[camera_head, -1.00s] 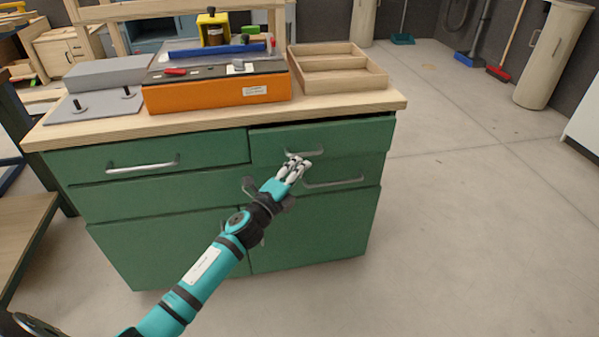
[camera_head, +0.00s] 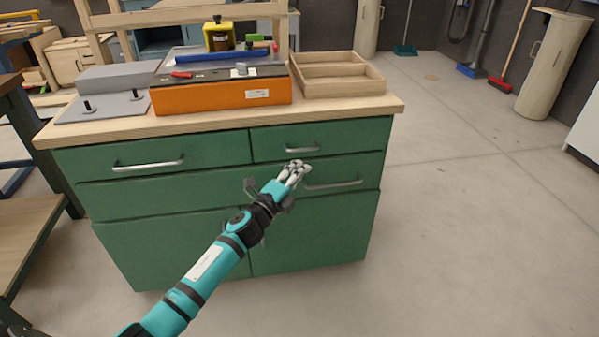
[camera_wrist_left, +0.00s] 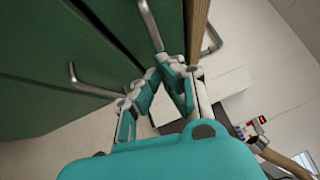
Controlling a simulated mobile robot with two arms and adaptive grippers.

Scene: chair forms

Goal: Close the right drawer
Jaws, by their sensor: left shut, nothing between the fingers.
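The right drawer (camera_head: 352,137) is the green front at the top right of the cabinet, with a metal handle (camera_head: 302,149). Its front now looks flush with the left drawer (camera_head: 215,152), and no gap shows under the worktop. My left gripper (camera_head: 298,167) is shut and empty, just below the right drawer's handle. In the left wrist view its fingertips (camera_wrist_left: 170,66) are together close to a handle bar (camera_wrist_left: 151,25); I cannot tell whether they touch it. My right gripper is not in view.
A wooden worktop (camera_head: 340,107) carries an orange box (camera_head: 215,97), an open wooden tray (camera_head: 385,82) and a grey plate (camera_head: 75,112). A wider drawer with its own handle (camera_head: 335,184) lies below.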

